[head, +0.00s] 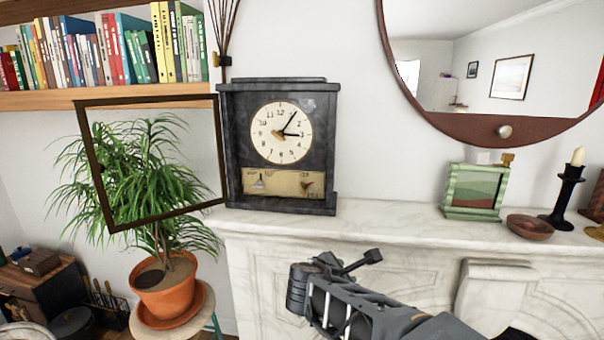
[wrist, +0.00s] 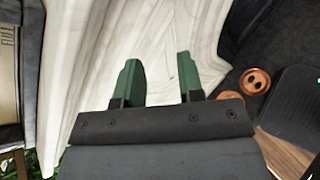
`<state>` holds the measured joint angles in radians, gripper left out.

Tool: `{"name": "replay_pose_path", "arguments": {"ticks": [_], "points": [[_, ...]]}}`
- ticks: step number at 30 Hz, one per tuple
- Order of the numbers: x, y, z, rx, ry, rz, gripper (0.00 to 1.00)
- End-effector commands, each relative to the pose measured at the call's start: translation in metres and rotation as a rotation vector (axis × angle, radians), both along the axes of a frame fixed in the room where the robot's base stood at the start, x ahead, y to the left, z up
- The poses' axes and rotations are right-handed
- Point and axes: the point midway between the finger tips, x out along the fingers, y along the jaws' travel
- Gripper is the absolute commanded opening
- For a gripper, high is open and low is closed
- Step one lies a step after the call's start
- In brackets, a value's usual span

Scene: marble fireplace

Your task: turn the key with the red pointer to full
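A dark clock (head: 324,150) stands on the marble mantel, its glazed door (head: 102,170) swung open to the left. Below its white dial (head: 281,133) is a tan plate (head: 282,194). A pale grey key-like piece (head: 259,181) sits on the plate's left and a brown one (head: 306,185) on its right. Which one has the red pointer is too small to tell. My gripper (wrist: 159,82) shows two green fingers apart, with nothing between them. It is in front of the fireplace, below and right of the clock. The clock's edge shows at the far left of the wrist view.
The mantel (head: 395,219) has clear room right of the clock. Farther right are a green frame (head: 447,197), a brown bowl (head: 530,227) and a black candlestick (head: 566,200). A potted plant (head: 164,291) stands behind and below the open door.

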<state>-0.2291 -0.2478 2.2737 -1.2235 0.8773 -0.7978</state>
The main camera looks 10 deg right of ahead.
Motion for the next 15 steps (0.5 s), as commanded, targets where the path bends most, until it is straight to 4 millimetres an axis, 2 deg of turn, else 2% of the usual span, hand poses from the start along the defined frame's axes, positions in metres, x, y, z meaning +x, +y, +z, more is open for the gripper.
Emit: {"name": "replay_pose_path", "arguments": {"ticks": [1, 6, 10, 15], "points": [[0.014, 0.008, 0.025, -0.132, 0.023, 0.098, 0.35], [0.053, 0.036, 0.077, -0.569, 0.087, 0.368, 0.35], [0.072, 0.059, 0.104, -0.824, 0.115, 0.495, 0.35], [0.085, 0.082, 0.123, -1.029, 0.133, 0.583, 0.35]]}}
